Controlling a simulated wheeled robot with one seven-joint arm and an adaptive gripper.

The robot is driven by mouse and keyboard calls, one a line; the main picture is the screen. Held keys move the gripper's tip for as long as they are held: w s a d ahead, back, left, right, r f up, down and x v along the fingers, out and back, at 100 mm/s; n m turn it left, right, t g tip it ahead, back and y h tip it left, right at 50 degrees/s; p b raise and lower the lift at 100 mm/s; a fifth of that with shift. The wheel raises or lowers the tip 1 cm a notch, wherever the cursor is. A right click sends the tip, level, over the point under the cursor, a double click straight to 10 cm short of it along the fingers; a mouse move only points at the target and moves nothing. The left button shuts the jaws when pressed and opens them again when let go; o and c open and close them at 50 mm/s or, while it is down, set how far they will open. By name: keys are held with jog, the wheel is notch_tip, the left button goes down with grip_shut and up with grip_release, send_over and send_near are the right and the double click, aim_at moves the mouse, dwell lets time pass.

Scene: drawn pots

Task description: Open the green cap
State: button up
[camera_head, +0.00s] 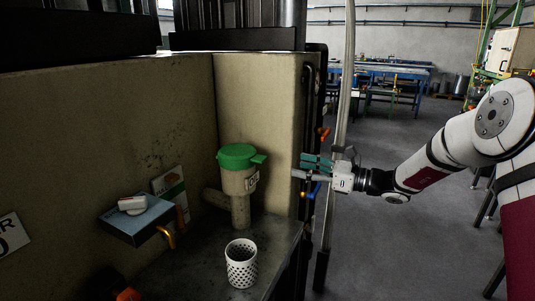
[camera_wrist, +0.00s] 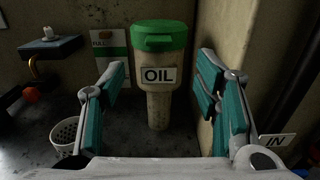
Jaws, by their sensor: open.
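The green cap (camera_head: 239,156) sits shut on top of a beige oil filler (camera_head: 239,187) that stands beside the wall, with a tab on the cap's right side. In the wrist view the green cap (camera_wrist: 159,36) is straight ahead, above the "OIL" label (camera_wrist: 160,75). My gripper (camera_head: 305,168) is to the right of the filler in the head view, apart from it. In the wrist view my gripper (camera_wrist: 160,85) is open and empty, its teal-padded fingers on either side of the filler and short of it.
A white perforated cup (camera_head: 241,265) stands on the dark ledge in front of the filler. A blue-topped shelf (camera_head: 138,218) with a small white item is at left. A beige wall corner (camera_head: 258,120) rises behind the filler, near my gripper's right finger.

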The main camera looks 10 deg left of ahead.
aim_at(265, 159)
jog(key=x, duration=1.3)
jog(key=shift+a, duration=0.35)
jog(key=shift+c, duration=0.6)
grip_shut()
